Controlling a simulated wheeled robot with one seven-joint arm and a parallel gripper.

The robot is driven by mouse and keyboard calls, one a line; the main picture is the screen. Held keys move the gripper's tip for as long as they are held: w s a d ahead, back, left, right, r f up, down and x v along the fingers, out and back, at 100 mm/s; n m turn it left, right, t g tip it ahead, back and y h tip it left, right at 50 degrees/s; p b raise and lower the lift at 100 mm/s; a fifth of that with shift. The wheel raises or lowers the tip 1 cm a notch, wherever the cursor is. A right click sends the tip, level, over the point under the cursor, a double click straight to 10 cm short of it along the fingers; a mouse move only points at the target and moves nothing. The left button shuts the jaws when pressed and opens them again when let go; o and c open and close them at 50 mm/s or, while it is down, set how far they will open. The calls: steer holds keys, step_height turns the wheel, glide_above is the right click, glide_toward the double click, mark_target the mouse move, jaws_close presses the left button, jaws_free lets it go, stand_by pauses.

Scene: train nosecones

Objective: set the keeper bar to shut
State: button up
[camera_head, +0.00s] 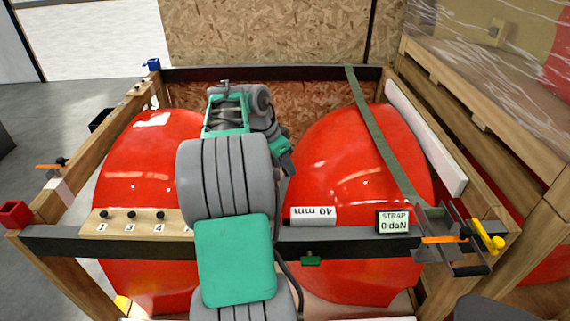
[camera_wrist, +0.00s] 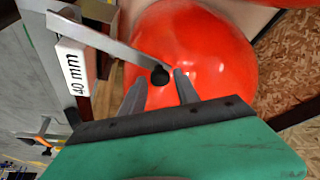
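A flat grey metal bar (camera_wrist: 105,42), which looks like the keeper bar, runs slantwise across the upper left of the wrist view. It ends in a round black knob (camera_wrist: 160,75) in front of a glossy red nosecone (camera_wrist: 205,50). My gripper (camera_wrist: 162,77) is open, with its two grey fingers apart and the knob between their tips. I cannot tell whether either finger touches the knob. In the head view my arm covers the middle of the crate, and I cannot make out the bar or my fingertips there.
Two red nosecones (camera_head: 150,175) sit side by side in a wooden crate with a dark front rail (camera_head: 350,241). A white 40 mm block (camera_head: 313,215), a strap display (camera_head: 393,221), a green strap (camera_head: 380,135) with a ratchet (camera_head: 450,235), and a numbered peg board (camera_head: 130,222) surround my arm.

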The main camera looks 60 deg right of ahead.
jaws_close()
stand_by(1.1)
